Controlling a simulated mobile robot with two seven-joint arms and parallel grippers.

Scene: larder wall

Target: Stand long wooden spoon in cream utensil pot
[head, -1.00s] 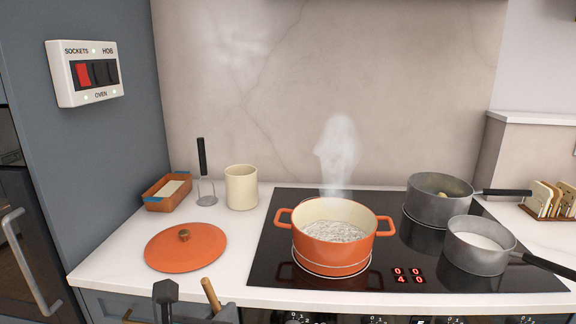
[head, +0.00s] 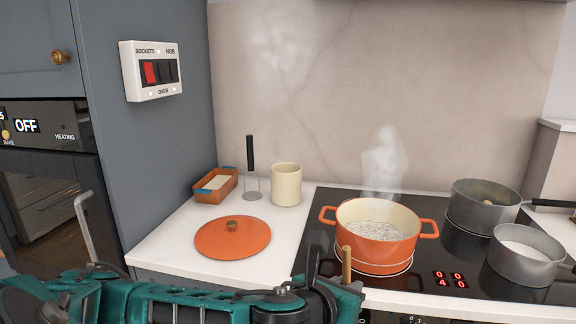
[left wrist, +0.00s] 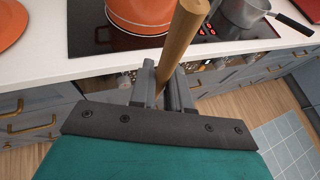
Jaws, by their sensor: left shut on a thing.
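The long wooden spoon (left wrist: 178,45) is held by its handle in my left gripper (left wrist: 167,95), which is shut on it. In the head view the tip of the spoon's handle (head: 347,262) sticks up beside my left gripper (head: 318,262), in front of the counter's front edge. The rest of the spoon is hidden there. The cream utensil pot (head: 286,186) stands upright at the back of the counter, to the left of the hob. It looks empty, though its inside is mostly hidden. My right gripper is not in view.
An orange pot (head: 377,236) steams on the black hob (head: 318,235), with two grey pans (head: 482,210) to its right. An orange lid (head: 233,238), a masher (head: 252,170) and a terracotta dish (head: 215,186) are on the white counter. Clear counter lies in front of the cream pot.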

